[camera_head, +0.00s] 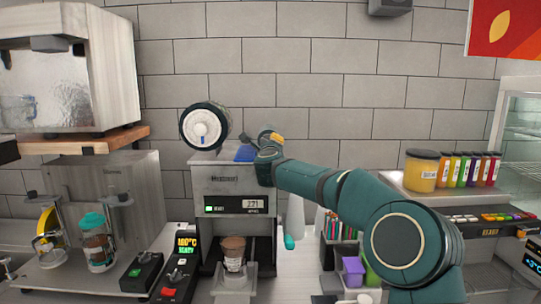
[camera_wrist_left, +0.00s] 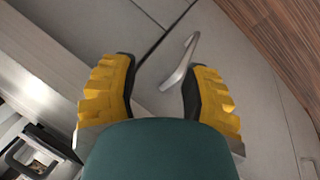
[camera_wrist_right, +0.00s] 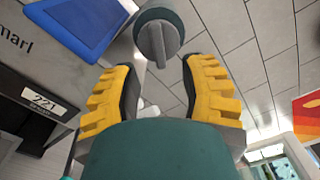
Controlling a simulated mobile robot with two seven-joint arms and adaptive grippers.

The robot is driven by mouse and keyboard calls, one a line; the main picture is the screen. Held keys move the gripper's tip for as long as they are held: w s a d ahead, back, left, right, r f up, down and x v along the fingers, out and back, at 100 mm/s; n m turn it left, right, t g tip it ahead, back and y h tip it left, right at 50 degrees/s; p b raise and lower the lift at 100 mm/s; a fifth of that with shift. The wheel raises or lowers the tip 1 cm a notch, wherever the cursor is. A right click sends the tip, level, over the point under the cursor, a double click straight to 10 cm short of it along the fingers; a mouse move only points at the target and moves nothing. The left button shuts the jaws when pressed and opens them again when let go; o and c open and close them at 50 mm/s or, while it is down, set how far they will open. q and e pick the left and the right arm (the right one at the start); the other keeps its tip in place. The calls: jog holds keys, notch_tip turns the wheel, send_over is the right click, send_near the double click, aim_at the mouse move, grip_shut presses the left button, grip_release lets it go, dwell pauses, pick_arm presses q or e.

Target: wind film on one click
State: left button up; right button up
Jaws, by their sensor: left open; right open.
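The cup sealer (camera_head: 232,190) stands at the middle of the counter, its small display reading about 221. A white film reel (camera_head: 203,127) with a dark rim sits above its top left. My right gripper (camera_head: 266,136) is at the sealer's upper right. In the right wrist view, my right gripper (camera_wrist_right: 160,88) is open, with a round teal and grey knob (camera_wrist_right: 158,38) ahead between its fingertips; contact cannot be told. My left gripper (camera_wrist_left: 160,90) is open and empty in the left wrist view, with a metal handle (camera_wrist_left: 181,63) showing beyond its fingers. The left arm is outside the head view.
A brown cup (camera_head: 233,252) stands in the sealer's lower bay. A blue panel (camera_wrist_right: 80,22) lies on the sealer's top. A control box (camera_head: 179,268) stands at the sealer's left. Jars (camera_head: 423,171) stand on the right shelf. My right arm covers part of the counter.

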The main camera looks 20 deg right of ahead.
jog(key=v, duration=0.7)
jog(key=shift+s, duration=0.1)
